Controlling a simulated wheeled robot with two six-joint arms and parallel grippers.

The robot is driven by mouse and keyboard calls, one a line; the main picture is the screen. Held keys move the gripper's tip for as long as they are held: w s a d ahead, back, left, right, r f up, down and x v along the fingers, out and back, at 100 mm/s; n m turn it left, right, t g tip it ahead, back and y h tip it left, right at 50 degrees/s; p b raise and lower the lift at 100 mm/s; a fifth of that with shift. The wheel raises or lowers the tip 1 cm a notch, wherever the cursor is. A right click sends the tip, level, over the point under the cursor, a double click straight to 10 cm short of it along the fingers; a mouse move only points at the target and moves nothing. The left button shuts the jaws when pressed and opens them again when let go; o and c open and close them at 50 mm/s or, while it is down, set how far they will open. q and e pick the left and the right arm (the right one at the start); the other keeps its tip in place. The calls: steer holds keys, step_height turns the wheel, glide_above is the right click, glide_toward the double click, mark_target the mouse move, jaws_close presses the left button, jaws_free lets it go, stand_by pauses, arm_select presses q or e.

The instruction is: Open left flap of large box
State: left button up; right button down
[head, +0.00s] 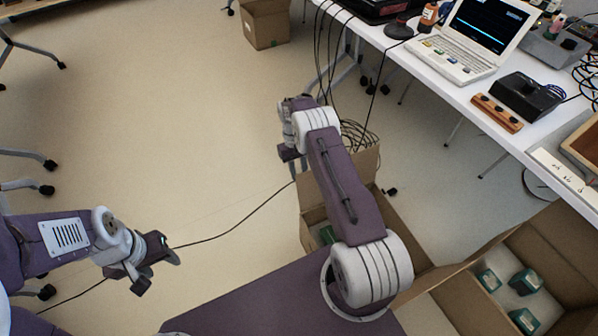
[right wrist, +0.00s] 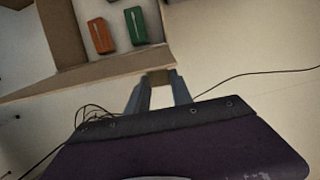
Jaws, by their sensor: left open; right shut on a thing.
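An open cardboard box (head: 308,235) stands on the floor under my right arm, with a flap (head: 312,192) on its left side and another flap (head: 366,166) at its back. My right gripper (head: 290,158) is at the upper end of the left flap. In the right wrist view my right gripper (right wrist: 163,80) is shut on the end of a cardboard flap (right wrist: 110,70), with an orange item (right wrist: 101,36) and a green item (right wrist: 136,26) inside the box beyond. My arm hides much of the box. My left gripper (head: 158,264) is open and empty over the floor.
A second open box (head: 455,277) with several green items stands at the lower right. A white table (head: 450,86) with a laptop (head: 482,38) is at the upper right. Black cables (head: 235,225) lie on the floor. A small box (head: 265,28) stands far back. Floor at left centre is clear.

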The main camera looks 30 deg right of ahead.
steer(key=c, duration=1.1)
jaws_free()
steer(key=shift+a+f, duration=0.1)
steer(key=p+v, duration=0.2)
steer(key=v, duration=0.7)
